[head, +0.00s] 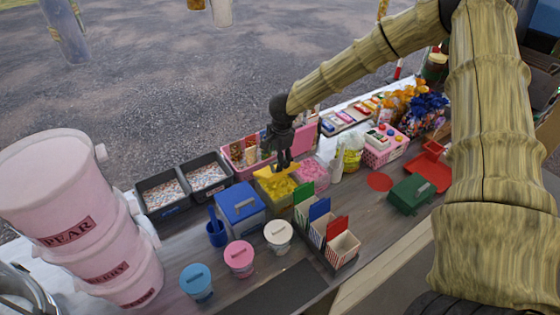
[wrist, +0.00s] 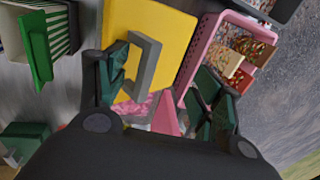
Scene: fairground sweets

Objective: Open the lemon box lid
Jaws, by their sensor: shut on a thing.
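My gripper (head: 284,165) is at the lid from above. In the wrist view the lid (wrist: 150,18) is a flat yellow panel with a grey handle (wrist: 152,62). The exact contact is partly hidden.
A blue-lidded box (head: 240,203) stands close on the left. An open pink sweet box (head: 312,178) is close on the right, and a pink crate (head: 240,160) is behind. Striped cartons (head: 342,245) and lidded tubs (head: 239,257) stand in front.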

